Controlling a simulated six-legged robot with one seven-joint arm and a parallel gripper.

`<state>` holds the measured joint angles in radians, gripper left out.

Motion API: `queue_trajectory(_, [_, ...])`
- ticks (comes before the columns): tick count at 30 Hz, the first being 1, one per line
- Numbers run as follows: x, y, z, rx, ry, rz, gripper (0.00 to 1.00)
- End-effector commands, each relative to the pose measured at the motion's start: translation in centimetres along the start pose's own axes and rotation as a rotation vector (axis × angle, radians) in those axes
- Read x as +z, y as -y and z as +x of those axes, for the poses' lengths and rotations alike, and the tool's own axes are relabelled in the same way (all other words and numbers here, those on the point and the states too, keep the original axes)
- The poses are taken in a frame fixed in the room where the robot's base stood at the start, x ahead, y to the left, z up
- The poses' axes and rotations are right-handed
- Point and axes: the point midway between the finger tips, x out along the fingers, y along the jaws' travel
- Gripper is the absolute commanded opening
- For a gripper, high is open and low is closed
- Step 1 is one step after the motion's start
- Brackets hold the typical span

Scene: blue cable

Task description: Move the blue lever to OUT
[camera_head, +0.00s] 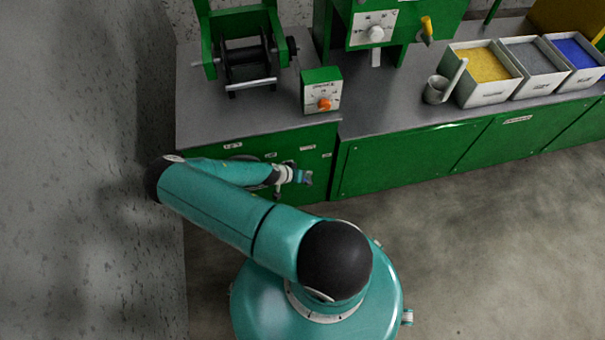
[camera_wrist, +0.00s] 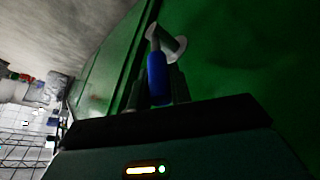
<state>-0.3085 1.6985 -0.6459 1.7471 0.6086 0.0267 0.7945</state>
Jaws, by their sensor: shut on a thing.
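The blue lever (camera_wrist: 157,78) shows in the wrist view as a blue grip on a metal stem, joined to a round pale mount (camera_wrist: 175,42) on the green panel (camera_wrist: 225,60). My gripper (camera_wrist: 158,90) has its two dark fingers on either side of the blue grip and is shut on it. In the head view my gripper (camera_head: 303,178) is at the front of the green cabinet (camera_head: 325,165), below the grey worktop. The lever cannot be made out clearly there. White labels (camera_head: 307,148) sit on the cabinet front, too small to read.
On the worktop (camera_head: 210,120) stand a green frame with a dark reel (camera_head: 245,62) and a small box with an orange knob (camera_head: 323,103). Bins of yellow (camera_head: 482,65), grey and blue material stand at the right. A wall (camera_head: 80,150) rises at the left. Floor (camera_head: 480,240) at the right is clear.

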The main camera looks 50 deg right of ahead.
Motion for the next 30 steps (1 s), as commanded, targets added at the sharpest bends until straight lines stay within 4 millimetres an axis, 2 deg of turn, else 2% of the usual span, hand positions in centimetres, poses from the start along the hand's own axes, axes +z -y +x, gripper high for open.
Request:
queue_trajectory(11, [0.46, 0.65, 0.01, 0.073, -0.054, -0.029, 0.0])
queue_trajectory(26, [0.61, 0.82, -0.02, 0.08, -0.056, -0.031, 0.0])
queue_trajectory(27, [0.62, 0.83, -0.02, 0.08, -0.056, -0.031, 0.29])
queue_trajectory(29, [0.6, 0.81, -0.02, 0.08, -0.056, -0.031, 0.41])
queue_trajectory(30, [0.58, 0.78, -0.03, 0.081, -0.057, -0.031, 0.42])
